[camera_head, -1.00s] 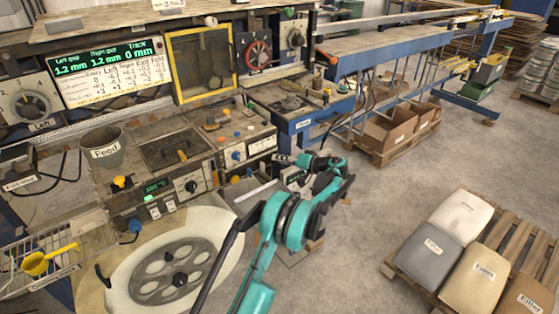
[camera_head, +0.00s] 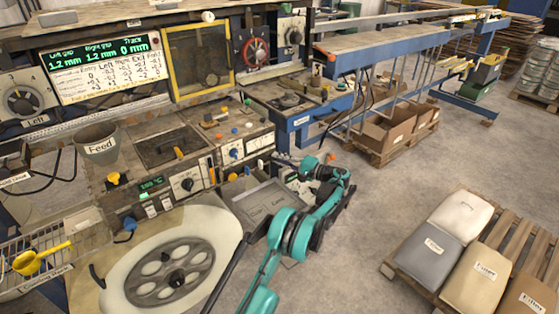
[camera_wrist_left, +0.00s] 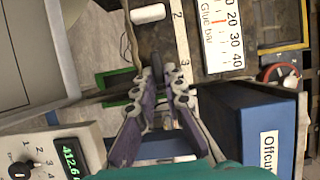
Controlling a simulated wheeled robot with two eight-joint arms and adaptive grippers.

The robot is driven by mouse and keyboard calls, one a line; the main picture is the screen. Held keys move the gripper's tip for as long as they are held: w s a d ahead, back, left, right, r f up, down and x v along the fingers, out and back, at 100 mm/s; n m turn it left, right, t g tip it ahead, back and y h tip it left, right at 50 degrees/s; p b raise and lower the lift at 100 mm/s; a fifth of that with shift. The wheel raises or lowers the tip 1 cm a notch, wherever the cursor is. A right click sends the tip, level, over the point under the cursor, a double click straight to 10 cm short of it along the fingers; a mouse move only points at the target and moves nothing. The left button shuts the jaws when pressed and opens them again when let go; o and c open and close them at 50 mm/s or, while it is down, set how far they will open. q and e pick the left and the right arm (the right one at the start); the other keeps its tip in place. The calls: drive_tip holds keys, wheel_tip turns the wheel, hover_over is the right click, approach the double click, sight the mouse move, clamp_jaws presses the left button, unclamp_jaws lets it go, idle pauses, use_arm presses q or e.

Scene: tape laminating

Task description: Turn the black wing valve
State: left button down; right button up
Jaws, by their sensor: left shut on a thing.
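The black wing valve (camera_wrist_left: 158,62) is a small dark piece between my left fingertips in the left wrist view, below the white glue bar scale (camera_wrist_left: 221,35). My left gripper (camera_wrist_left: 160,88) has its purple fingers closed in on it, and the fingertips partly hide it. In the head view my left gripper (camera_head: 282,160) is small and dark, by the right end of the control bench. The valve cannot be made out there. My right gripper is not in view.
A blue offcut bin (camera_wrist_left: 255,125) stands close at the right in the wrist view. A grey scale (camera_wrist_left: 50,155) with a lit display is at lower left. In the head view a grey tray (camera_head: 262,212) lies left of my arm. Open floor (camera_head: 400,185) is at right.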

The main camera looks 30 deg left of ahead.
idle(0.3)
use_arm(q)
drive_tip(key=c, duration=1.6)
unclamp_jaws()
drive_tip(key=shift+a, duration=0.1)
drive_tip(key=d, duration=1.2)
